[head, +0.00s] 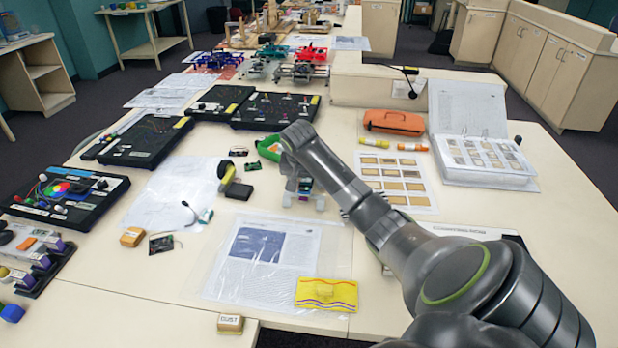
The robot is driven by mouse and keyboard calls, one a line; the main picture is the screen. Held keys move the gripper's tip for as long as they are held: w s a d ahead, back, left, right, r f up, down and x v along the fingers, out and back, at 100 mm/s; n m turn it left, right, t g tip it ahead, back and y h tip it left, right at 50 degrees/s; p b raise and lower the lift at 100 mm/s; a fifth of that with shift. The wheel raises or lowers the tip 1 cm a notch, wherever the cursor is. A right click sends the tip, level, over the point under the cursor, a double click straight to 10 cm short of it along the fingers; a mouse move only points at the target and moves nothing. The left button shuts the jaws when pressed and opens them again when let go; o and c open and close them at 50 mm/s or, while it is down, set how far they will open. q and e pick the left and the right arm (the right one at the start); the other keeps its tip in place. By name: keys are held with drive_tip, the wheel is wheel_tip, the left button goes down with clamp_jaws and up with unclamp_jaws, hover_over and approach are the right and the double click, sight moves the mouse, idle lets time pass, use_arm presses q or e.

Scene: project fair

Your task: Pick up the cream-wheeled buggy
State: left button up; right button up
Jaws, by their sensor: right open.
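My right arm reaches in from the lower right. Its gripper (304,200) is open and points down over the table, with two pale fingertips apart, just above the white papers. A small teal and purple patch shows behind or between the fingers; the gripper hides most of it, and I cannot tell if it belongs to a buggy. No cream wheels can be made out clearly. A small black and yellow item (232,182) lies left of the gripper. A green item (270,148) sits just behind it. My left gripper is not in view.
Black kit trays (145,142) stand at the left and back. An orange case (394,122) and an open binder (484,150) are at the right.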

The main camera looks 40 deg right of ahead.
drive_tip(key=shift+p+x, duration=0.4)
drive_tip(key=shift+x, duration=1.95)
drive_tip(key=shift+d, duration=0.1)
drive_tip(key=c, duration=0.9)
